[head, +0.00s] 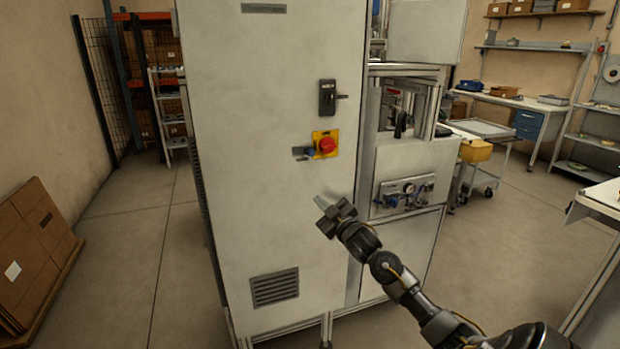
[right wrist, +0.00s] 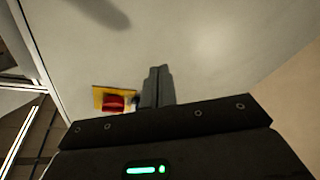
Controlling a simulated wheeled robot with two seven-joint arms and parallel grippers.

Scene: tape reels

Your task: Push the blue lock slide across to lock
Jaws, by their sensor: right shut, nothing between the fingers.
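The blue lock slide (head: 309,152) sits on a small dark track at the left edge of the yellow plate on the grey cabinet door. A red rotary knob (head: 327,146) is on the yellow plate (head: 320,135). My right gripper (head: 320,202) is shut and empty, below the slide and apart from it in the head view. In the right wrist view its closed fingers (right wrist: 157,86) point at the cabinet face, beside the red knob (right wrist: 114,103) and yellow plate (right wrist: 99,95). The slide is mostly hidden behind the fingers there. My left gripper is not in view.
A black door handle (head: 327,97) stands out above the yellow plate. A vent (head: 274,287) is low on the cabinet door (head: 240,200). A gauge panel (head: 405,190) is to the right. The door face around the plate is clear.

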